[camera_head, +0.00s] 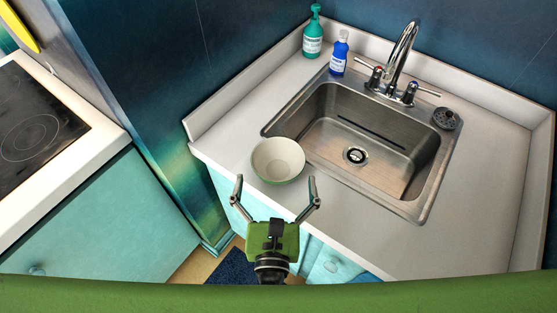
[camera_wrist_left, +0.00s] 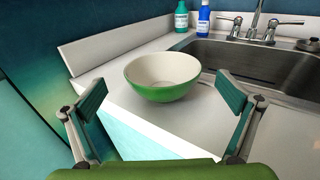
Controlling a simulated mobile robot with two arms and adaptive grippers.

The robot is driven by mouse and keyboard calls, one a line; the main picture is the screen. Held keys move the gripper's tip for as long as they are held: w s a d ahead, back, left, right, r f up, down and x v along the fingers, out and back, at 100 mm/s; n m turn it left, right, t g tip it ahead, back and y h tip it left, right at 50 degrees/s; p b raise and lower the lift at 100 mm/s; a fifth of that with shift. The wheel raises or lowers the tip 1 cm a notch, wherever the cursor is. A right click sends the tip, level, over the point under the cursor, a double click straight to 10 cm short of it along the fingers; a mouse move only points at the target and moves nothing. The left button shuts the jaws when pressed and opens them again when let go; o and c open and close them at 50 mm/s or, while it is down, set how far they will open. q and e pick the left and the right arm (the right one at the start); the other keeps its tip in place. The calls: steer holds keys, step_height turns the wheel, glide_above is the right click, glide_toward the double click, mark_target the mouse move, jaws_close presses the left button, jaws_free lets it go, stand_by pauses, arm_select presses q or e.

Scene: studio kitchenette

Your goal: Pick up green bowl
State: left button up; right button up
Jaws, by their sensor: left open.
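The green bowl (camera_head: 278,160), white inside and green outside, stands upright on the counter near its front edge, left of the sink. It also shows in the left wrist view (camera_wrist_left: 163,78), ahead of the fingers and between them. My left gripper (camera_head: 276,181) is open and empty, its fingers spread at the near side of the bowl. In the left wrist view the left gripper (camera_wrist_left: 162,98) has one finger pad to each side of the bowl, apart from it. My right gripper is in neither view.
The sink (camera_head: 355,140) with its faucet (camera_head: 400,60) lies right of the bowl. A teal soap bottle (camera_head: 313,35) and a blue bottle (camera_head: 339,55) stand at the back. A dark round item (camera_head: 446,118) sits right of the sink. A stove (camera_head: 35,135) is at far left.

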mark_target(279, 140)
arm_select(q)
steer(key=shift+w, duration=0.8)
steer(key=shift+w+d, duration=0.1)
steer(key=shift+w, duration=0.25)
steer(key=w, duration=0.1)
steer(key=w+p, duration=0.1)
steer(key=w, duration=0.1)
steer(key=shift+w+d+f+p, duration=0.15)
steer(key=shift+w+f+p, duration=0.1)
steer(key=shift+w+p, duration=0.05)
steer(key=shift+w+f, duration=0.15)
steer(key=shift+w, duration=0.3)
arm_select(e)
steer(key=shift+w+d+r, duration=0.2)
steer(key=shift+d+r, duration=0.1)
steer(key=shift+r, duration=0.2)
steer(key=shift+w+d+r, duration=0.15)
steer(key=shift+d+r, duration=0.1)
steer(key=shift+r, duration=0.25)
arm_select(q)
steer(key=shift+s, duration=0.1)
steer(key=c, duration=1.2)
